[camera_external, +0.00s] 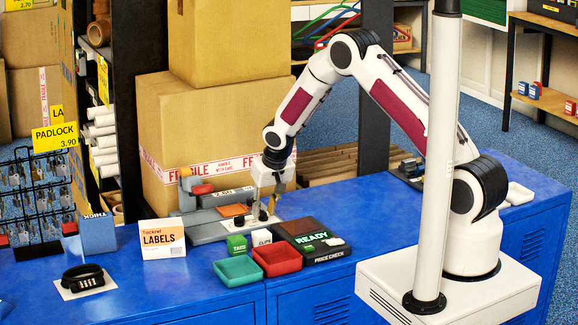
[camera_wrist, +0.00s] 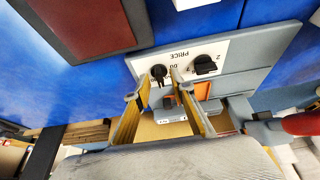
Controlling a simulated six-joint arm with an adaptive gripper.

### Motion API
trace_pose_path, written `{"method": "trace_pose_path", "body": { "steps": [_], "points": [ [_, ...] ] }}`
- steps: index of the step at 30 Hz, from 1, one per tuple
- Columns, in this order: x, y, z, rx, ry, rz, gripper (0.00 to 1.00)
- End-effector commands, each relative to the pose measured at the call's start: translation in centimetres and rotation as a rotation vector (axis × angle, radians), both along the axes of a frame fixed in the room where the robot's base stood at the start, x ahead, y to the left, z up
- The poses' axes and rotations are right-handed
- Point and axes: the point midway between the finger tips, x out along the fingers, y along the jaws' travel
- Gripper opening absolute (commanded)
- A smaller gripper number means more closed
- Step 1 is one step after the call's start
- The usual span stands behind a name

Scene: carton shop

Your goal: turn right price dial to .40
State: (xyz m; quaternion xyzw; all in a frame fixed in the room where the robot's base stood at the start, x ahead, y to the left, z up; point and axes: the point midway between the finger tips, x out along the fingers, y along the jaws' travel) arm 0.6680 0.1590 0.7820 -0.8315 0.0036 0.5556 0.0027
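The price panel (camera_wrist: 228,52) is a white plate lettered PRICE, upside down in the wrist view, with two black dials. The dial at the picture's left (camera_wrist: 158,74) is the right one when the lettering is read upright; its pointer setting is too small to read. The other dial (camera_wrist: 205,65) stands to its right in the picture. My gripper (camera_wrist: 160,74) is open, its two yellow fingertips on either side of the first dial; I cannot tell whether they touch it.
A green tray (camera_external: 239,270), a red tray (camera_external: 277,261) and a READY price-check unit (camera_external: 325,252) stand in front of the machine. A labels box (camera_external: 162,239) is to the left. Large cartons (camera_external: 215,130) rise close behind.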

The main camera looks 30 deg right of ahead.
Motion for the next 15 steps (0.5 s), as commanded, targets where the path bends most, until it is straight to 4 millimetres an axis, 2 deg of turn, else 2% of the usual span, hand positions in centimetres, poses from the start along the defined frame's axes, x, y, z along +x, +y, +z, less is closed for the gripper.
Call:
{"method": "trace_pose_path", "body": {
  "steps": [2, 3, 5, 15],
  "points": [
    [0.00, 0.01, 0.01, 0.000, 0.000, 0.000, 0.24],
    [-0.01, 0.01, 0.01, 0.000, 0.000, 0.000, 0.13],
    [-0.01, 0.01, 0.01, 0.000, 0.000, 0.000, 0.00],
    [-0.03, 0.01, 0.02, 0.000, 0.000, 0.002, 0.00]
  ]
}}
